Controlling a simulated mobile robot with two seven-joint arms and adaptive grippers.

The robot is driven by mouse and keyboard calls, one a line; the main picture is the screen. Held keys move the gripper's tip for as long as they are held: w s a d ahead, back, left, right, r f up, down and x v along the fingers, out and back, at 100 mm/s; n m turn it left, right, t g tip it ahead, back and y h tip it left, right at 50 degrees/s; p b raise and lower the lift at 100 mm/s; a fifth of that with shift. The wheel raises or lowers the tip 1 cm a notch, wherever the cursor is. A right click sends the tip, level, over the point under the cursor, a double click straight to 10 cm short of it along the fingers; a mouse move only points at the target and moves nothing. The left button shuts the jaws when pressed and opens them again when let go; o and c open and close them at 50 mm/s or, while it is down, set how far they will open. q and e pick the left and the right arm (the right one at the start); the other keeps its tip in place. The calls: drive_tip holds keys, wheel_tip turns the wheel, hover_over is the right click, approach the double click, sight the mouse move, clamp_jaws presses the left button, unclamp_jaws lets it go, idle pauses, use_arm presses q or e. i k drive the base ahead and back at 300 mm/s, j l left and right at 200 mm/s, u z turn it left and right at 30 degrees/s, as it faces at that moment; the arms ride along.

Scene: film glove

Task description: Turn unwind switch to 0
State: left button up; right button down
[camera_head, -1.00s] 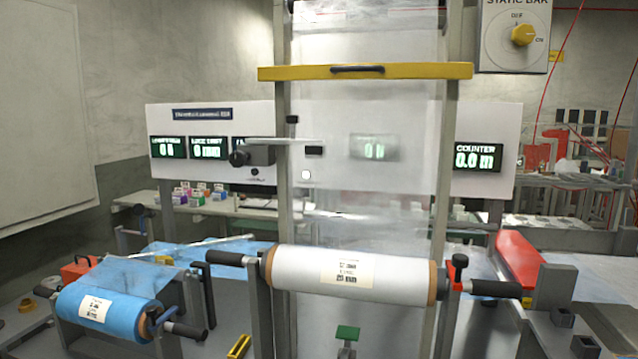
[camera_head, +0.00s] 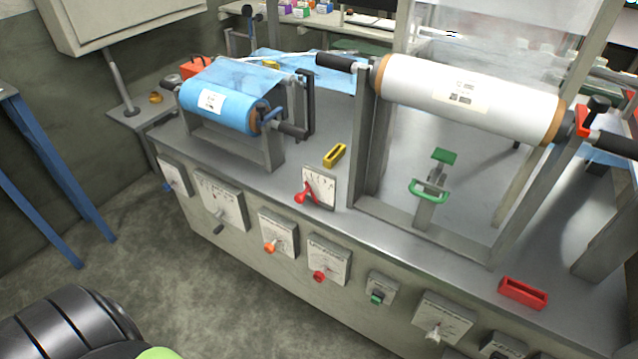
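Several switch plates line the front face of the grey machine bench. They include one with a blue knob (camera_head: 168,187), one with a dark lever (camera_head: 217,229), one with an orange knob (camera_head: 270,246), one with a red knob (camera_head: 320,276), a green switch (camera_head: 376,298) and one with a pale knob (camera_head: 433,335). A dial with a red pointer (camera_head: 303,195) stands above the bench's front edge. The labels are too small to read, so I cannot tell which is the unwind switch or its setting. Neither gripper shows; part of my own arm is at bottom left.
A blue film roll (camera_head: 225,101) and a wide white roll (camera_head: 465,93) sit on stands on the bench (camera_head: 430,222). A yellow block (camera_head: 335,155), a green clamp (camera_head: 430,188) and a red block (camera_head: 523,293) are near the front. The floor (camera_head: 120,235) before the bench is clear.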

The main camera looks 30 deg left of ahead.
sight(319, 276)
drive_tip(key=u, duration=0.85)
